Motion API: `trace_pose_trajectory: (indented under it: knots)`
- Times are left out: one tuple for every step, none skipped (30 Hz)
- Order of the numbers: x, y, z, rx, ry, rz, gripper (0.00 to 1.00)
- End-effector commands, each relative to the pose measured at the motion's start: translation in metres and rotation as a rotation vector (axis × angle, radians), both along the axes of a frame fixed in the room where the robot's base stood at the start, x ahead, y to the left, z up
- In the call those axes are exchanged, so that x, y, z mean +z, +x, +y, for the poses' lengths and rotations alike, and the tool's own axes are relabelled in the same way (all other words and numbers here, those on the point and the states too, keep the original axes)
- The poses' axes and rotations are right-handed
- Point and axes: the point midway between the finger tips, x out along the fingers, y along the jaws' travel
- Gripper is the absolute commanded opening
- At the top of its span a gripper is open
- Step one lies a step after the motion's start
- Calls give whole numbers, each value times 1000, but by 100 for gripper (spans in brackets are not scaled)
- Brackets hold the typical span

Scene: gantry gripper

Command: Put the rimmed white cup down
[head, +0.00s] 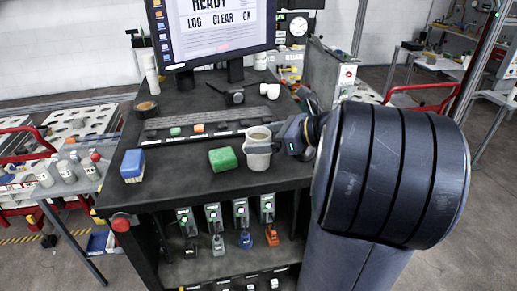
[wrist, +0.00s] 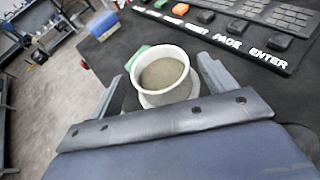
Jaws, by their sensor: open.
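The rimmed white cup (head: 258,150) stands upright on the black bench top near its front edge, with a grey-brown fill showing inside. It also shows in the wrist view (wrist: 163,75), between the two fingers. My gripper (wrist: 160,85) is open, with one finger on each side of the cup. A small gap shows between the cup and the right finger; the left side is too close to tell. In the head view my gripper (head: 277,146) reaches the cup from the right.
A green block (head: 223,159) lies just left of the cup, and a blue and white block (head: 132,165) lies farther left. A keyboard-like strip (head: 190,135) runs behind them. A monitor (head: 215,30) stands at the back. Bare bench top lies between the two blocks.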

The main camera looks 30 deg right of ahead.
Motion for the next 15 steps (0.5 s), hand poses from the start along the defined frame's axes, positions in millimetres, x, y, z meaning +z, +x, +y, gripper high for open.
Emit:
trace_pose_trajectory:
  knots:
    - [1, 7, 5, 6, 1, 2, 79]
    - [0, 11, 8, 5, 1, 2, 79]
    - [-2, 15, 10, 4, 2, 2, 79]
    - [-4, 18, 13, 4, 2, 2, 79]
    - [-6, 20, 14, 3, 2, 1, 79]
    - [-7, 23, 16, 2, 2, 1, 79]
    - [-8, 25, 18, 2, 2, 1, 79]
    - [-9, 26, 18, 3, 0, 1, 79]
    - [-10, 27, 19, 1, 0, 1, 79]
    - [-10, 27, 19, 0, -1, 1, 79]
    - [-10, 27, 19, 0, -1, 1, 79]
    - [-10, 27, 19, 0, -1, 1, 79]
    - [-10, 27, 19, 0, -1, 1, 79]
    - [-10, 27, 19, 0, -1, 1, 79]
    - [-10, 27, 19, 0, -1, 1, 79]
